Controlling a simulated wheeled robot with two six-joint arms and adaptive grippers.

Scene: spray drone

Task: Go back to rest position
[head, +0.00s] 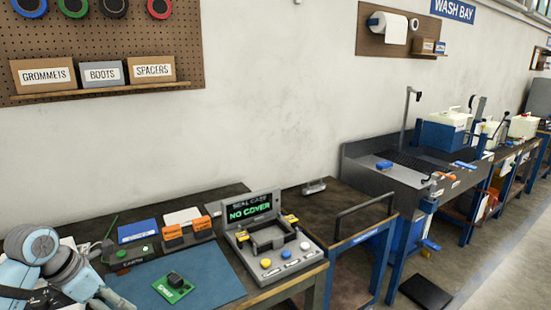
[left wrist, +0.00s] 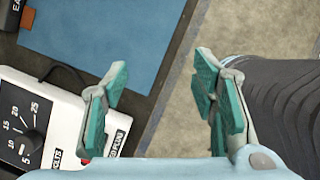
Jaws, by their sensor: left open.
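My left arm comes in at the lower left of the head view, and its gripper is not clearly seen there. In the left wrist view my left gripper (left wrist: 160,100) is open, its two green-padded fingers apart with nothing between them. It hangs over the table's edge, with the floor below and right of it. The blue mat (left wrist: 95,35) lies beyond the left finger. A white meter box (left wrist: 45,125) with a dial sits left of that finger. My right gripper is in neither view.
The blue mat in the head view (head: 215,282) holds a green board (head: 174,289). A grey case tester (head: 268,240) reading "NO COVER" stands at its right. Orange and blue items line the table's back. A dark cart (head: 345,215) and a wash sink (head: 400,165) stand further right.

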